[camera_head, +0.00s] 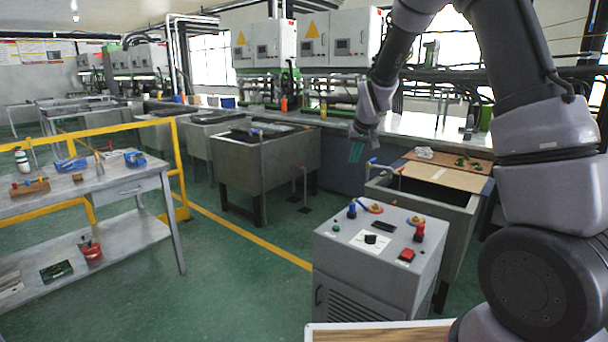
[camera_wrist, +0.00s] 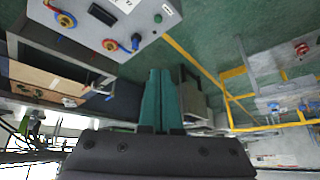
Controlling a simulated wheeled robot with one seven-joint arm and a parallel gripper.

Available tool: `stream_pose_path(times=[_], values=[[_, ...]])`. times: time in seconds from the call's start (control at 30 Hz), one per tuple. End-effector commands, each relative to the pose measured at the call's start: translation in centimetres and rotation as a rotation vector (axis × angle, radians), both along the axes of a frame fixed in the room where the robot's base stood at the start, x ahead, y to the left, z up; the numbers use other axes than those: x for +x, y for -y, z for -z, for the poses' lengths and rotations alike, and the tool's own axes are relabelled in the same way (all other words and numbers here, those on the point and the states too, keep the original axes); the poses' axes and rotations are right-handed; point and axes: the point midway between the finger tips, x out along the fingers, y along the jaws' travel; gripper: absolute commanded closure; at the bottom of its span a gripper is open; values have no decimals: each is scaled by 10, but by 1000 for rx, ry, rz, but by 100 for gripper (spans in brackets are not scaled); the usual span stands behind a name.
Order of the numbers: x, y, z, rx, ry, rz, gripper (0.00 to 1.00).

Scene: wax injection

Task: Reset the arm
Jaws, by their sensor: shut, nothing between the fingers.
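My arm rises on the right of the head view and bends over toward the middle. My gripper (camera_head: 356,151) hangs at its end with green fingers pointing down, above the floor between a metal sink and the grey control box. In the wrist view the green fingers of my gripper (camera_wrist: 158,82) lie side by side, shut, with nothing held. The grey control box (camera_head: 376,250) stands below and in front of the gripper, apart from it. The box also shows at the top left of the wrist view (camera_wrist: 128,14).
A metal sink (camera_head: 262,168) stands left of my gripper. Another sink (camera_head: 440,190) with a cardboard sheet (camera_head: 447,176) is to the right. A workbench (camera_head: 85,190) with tools and a yellow rail (camera_head: 180,165) stand at left. Green floor (camera_head: 215,275) between is clear.

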Motion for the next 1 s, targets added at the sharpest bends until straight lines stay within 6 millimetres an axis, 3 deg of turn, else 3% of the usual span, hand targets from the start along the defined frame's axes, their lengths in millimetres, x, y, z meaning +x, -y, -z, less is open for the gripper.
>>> stream_pose_path(times=[0.03,0.2,0.4,0.5,0.67,0.8,1.0], values=[[-15,10,-27,29,6,25,100],[-74,38,-93,113,-3,99,100],[-157,63,-151,198,-8,172,100],[-200,73,-170,233,-6,206,100],[-271,84,-188,277,-2,256,100],[-320,88,-191,303,1,293,100],[-356,88,-188,319,2,322,100]])
